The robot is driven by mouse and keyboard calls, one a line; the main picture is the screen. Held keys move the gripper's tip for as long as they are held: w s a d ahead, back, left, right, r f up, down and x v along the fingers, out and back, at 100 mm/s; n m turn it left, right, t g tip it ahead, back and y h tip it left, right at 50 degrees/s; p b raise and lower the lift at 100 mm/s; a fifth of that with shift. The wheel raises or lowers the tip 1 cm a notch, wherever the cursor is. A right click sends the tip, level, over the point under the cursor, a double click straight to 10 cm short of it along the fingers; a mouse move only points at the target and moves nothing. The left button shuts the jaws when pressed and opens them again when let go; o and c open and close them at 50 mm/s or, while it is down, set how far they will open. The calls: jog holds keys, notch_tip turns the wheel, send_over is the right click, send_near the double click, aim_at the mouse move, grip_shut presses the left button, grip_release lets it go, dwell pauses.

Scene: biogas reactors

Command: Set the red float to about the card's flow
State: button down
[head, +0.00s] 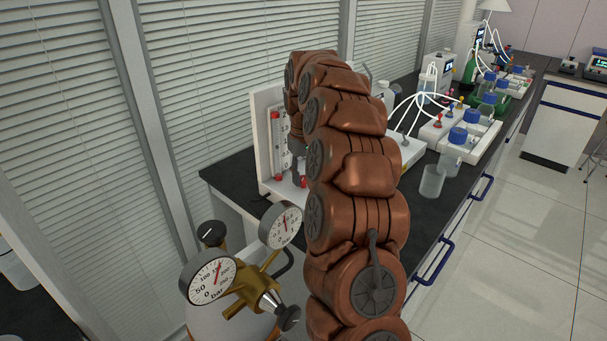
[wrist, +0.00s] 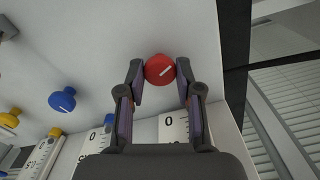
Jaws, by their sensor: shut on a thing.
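In the wrist view a red knob (wrist: 160,69) with a white pointer line sits on a white panel (wrist: 195,35). My gripper (wrist: 160,76) has its two fingertips against the sides of this knob and is shut on it. The pointer line is slanted. A white scale (wrist: 173,129) with a 0 mark shows behind the fingers; I cannot make out a float in it. In the head view an upright flow tube (head: 278,145) with red ends stands on the white panel (head: 261,108). My arm hides my gripper there. I cannot make out the card.
A blue knob (wrist: 62,100) and a yellow knob (wrist: 9,120) sit beside the red one. A gas cylinder with two gauges (head: 210,281) (head: 281,225) stands in front of the bench. Blue-capped bottles (head: 457,136) and a clear beaker (head: 432,181) stand to the right.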

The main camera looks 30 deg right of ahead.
aim_at(305, 178)
dwell(0.3)
jog(key=c, duration=0.8)
grip_release()
jog(key=shift+o, duration=0.2)
jog(key=shift+r, duration=0.15)
notch_tip(305, 178, up, 12)
jog(key=shift+f, duration=0.25)
jog(key=shift+r, duration=0.1)
dwell(0.5)
